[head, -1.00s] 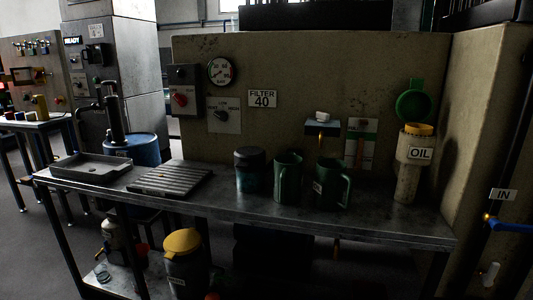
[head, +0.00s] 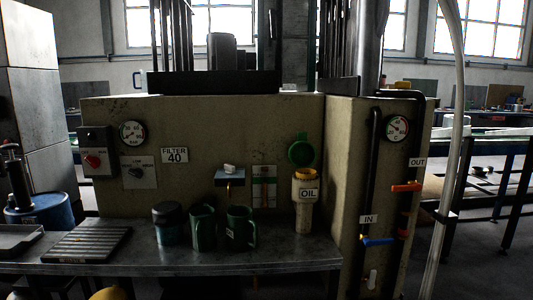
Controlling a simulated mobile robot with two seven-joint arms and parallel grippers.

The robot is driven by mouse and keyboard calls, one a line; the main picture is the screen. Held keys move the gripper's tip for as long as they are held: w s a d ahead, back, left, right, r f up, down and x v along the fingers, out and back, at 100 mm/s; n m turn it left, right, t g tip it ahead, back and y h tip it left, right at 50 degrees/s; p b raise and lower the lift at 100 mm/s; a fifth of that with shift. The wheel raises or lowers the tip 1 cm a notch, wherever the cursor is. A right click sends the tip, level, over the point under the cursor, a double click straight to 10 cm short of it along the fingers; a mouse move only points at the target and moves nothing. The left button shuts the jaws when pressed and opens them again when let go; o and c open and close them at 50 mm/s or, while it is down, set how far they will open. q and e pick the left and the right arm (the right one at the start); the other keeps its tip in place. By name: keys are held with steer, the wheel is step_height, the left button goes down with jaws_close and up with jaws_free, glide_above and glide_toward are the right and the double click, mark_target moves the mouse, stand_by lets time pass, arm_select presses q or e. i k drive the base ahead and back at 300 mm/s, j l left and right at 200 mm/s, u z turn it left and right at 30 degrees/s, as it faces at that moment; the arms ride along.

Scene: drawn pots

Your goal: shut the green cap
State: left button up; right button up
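The green cap (head: 301,150) is a round lid standing open, tilted up behind and above the filler neck. Neither of my grippers shows in the head view.
Two dark green jugs (head: 203,228) and a dark lidded jar (head: 167,225) stand on the bench (head: 280,256) left of the neck. A ribbed plate (head: 88,243) lies further left. Blue (head: 377,241) and orange (head: 407,187) valve handles stick out at the right.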

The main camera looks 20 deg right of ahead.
mark_target(302, 153)
steer(key=i+l+z, duration=0.1)
steer(key=i+z, duration=0.6)
steer(key=k, duration=0.1)
